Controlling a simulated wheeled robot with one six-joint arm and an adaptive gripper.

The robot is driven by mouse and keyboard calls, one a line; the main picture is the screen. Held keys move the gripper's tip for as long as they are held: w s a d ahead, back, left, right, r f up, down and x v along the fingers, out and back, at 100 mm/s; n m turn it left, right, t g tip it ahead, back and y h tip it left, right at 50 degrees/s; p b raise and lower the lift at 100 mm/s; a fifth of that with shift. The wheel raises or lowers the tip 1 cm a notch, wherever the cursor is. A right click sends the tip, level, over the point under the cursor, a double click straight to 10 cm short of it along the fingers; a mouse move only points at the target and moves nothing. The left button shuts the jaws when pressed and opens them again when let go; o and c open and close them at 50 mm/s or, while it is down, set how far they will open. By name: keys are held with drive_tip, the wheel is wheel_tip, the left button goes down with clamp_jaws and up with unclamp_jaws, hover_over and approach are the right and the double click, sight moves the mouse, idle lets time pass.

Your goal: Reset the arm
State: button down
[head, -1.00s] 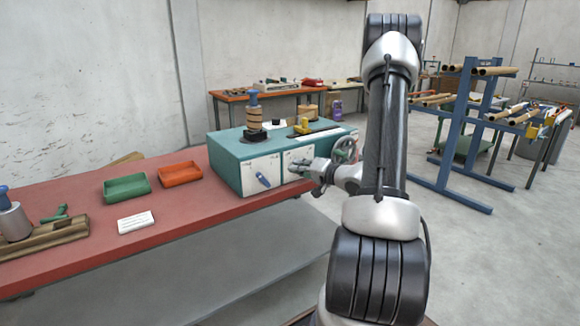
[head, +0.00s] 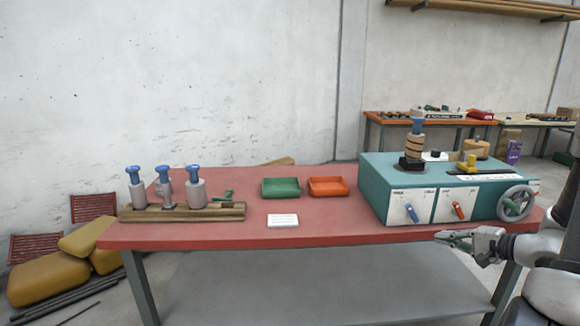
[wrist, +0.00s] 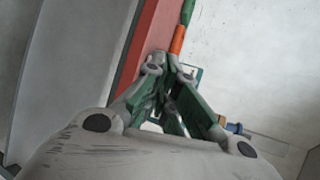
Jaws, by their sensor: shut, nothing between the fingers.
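My arm comes in from the right edge of the head view, with my gripper (head: 442,237) pointing left. The gripper is shut and empty, in front of the red bench's front edge and below the teal winder (head: 375,190). In the wrist view my gripper (wrist: 168,70) has its green-padded fingers pointing up the picture, with nothing held. The winder has a blue lever (head: 412,213), an orange lever (head: 458,210) and a grey handwheel (head: 516,203) on its front. My forearm is partly cut off at the picture edge.
The red bench (head: 330,222) carries a wooden rack (head: 185,213) with blue-topped cylinders, a green tray (head: 281,188), an orange tray (head: 328,187) and a white card (head: 283,220). A grey shelf (head: 330,275) lies below. Yellow sacks (head: 45,282) lie on the floor at left.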

drive_tip(key=s+a+r+n+g+h, duration=0.1)
drive_tip(key=s+a+r+n+g, duration=0.15)
drive_tip(key=s+g, duration=0.45)
drive_tip(key=s+a+r+n+g, duration=0.2)
drive_tip(key=s+a+r+g, duration=0.15)
drive_tip(key=s, duration=0.85)
drive_tip(key=s+d+r+n+h, duration=0.2)
drive_tip(key=s+r+n+h, duration=0.35)
drive_tip(key=r, duration=0.25)
drive_tip(key=a+r+n+t+h, duration=0.1)
drive_tip(key=a+r+n+t, duration=0.1)
drive_tip(key=r, duration=0.4)
drive_tip(key=shift+w+a+r+n+t, duration=0.4)
drive_tip(key=shift+a+t, duration=0.15)
drive_tip(key=shift+a, duration=0.7)
